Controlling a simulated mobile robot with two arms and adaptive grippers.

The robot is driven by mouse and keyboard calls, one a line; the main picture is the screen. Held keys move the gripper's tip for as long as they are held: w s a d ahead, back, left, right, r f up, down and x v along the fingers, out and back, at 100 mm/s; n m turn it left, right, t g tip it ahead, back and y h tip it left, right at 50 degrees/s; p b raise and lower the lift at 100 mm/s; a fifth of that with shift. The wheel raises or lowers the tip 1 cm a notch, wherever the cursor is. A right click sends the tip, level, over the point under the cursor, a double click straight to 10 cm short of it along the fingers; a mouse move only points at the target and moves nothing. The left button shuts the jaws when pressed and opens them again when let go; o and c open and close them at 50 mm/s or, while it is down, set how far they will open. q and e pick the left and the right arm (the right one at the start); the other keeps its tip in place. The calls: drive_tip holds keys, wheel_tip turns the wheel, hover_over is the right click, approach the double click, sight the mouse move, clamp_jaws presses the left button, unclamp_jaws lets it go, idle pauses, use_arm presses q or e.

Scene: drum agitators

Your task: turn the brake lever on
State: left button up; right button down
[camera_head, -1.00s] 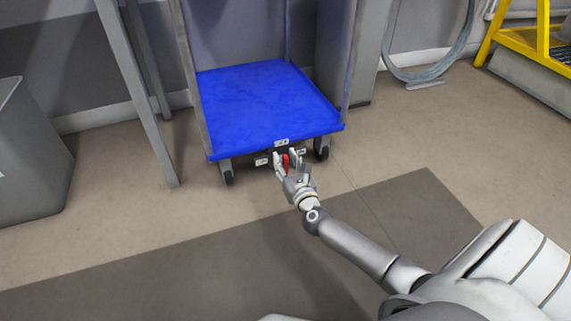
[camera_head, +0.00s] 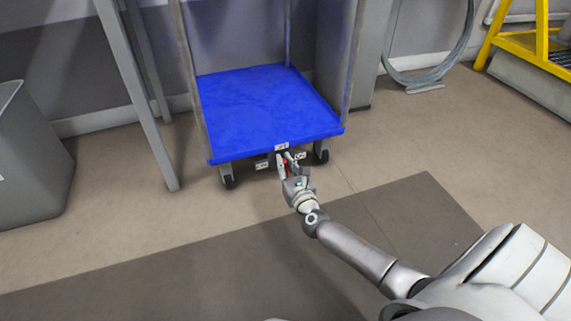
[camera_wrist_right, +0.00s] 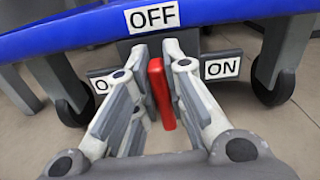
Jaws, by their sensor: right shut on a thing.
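The red brake lever (camera_wrist_right: 160,95) stands upright under the front edge of the blue cart (camera_head: 268,105). Only a small bit of the lever (camera_head: 286,161) shows in the head view. My right gripper (camera_head: 284,156) reaches under that edge and is shut on the lever. In the right wrist view the lever sits between the fingers of the gripper (camera_wrist_right: 157,50), close to the right finger. An OFF label (camera_wrist_right: 151,17) is above it on the cart edge. An ON label (camera_wrist_right: 222,68) is to its right. Another label at left is partly hidden by a finger. My left gripper is not in view.
The cart has dark wheels (camera_wrist_right: 272,88) on both sides of the lever. A grey bin (camera_head: 35,160) stands at the left, and a yellow frame (camera_head: 530,40) at the far right. The floor before the cart is clear.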

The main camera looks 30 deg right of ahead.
drive_tip(key=n+p, duration=0.2)
drive_tip(key=n, duration=0.3)
drive_tip(key=a+f+n+p, duration=0.1)
drive_tip(key=n+p, duration=0.1)
drive_tip(key=n, duration=0.4)
drive_tip(key=n+p, duration=0.1)
drive_tip(key=n, duration=0.5)
drive_tip(key=shift+w+a+f+p, duration=0.15)
drive_tip(key=shift+a+f+p, duration=0.25)
drive_tip(key=shift+n, duration=0.4)
drive_tip(key=c, duration=1.5)
unclamp_jaws()
drive_tip(key=shift+f, duration=0.1)
drive_tip(key=shift+m, duration=0.3)
